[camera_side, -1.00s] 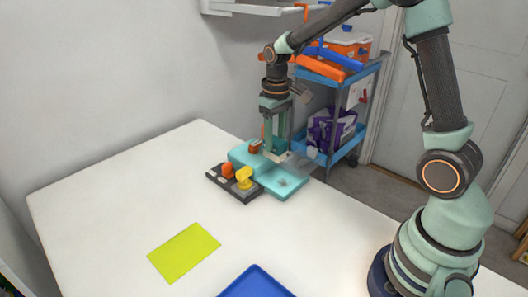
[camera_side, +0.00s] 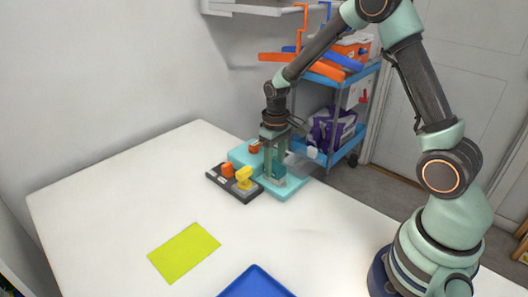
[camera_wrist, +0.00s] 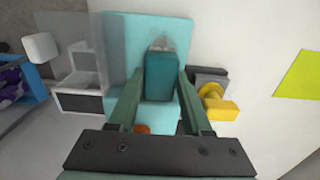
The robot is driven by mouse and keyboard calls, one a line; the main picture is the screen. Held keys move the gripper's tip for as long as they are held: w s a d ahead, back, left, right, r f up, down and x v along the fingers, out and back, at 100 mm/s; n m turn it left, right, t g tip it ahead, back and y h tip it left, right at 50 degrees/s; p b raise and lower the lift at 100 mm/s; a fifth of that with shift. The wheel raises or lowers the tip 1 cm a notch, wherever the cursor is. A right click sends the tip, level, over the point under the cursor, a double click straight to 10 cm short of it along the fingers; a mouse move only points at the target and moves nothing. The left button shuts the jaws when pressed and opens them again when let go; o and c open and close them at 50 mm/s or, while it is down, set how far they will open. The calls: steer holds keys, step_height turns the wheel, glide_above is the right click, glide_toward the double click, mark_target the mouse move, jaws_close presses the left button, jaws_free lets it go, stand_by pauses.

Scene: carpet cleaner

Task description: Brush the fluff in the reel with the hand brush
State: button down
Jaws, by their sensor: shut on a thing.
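My gripper (camera_side: 274,172) is shut on the dark teal hand brush (camera_side: 280,165) and holds it low over the front part of the turquoise carpet cleaner (camera_side: 294,187). In the wrist view the brush (camera_wrist: 159,77) sits between the two fingers of my gripper (camera_wrist: 158,92), over the turquoise cleaner (camera_wrist: 120,32). A pale grey patch, seemingly the fluff (camera_wrist: 160,43), shows just beyond the brush end. The brush and fingers hide most of it in the side view. I cannot tell whether the brush touches it. The reel itself is not clearly visible.
A dark base with an orange and a yellow knob (camera_side: 244,176) stands left of the cleaner. A clear part (camera_side: 304,162) lies at its right. A lime cloth (camera_side: 184,252) and a blue tray (camera_side: 254,284) lie nearer. The table's left middle is free.

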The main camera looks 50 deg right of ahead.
steer(key=shift+s, duration=3.2)
steer(key=w, duration=0.6)
steer(key=shift+w, duration=0.25)
steer(key=shift+r, duration=4.05)
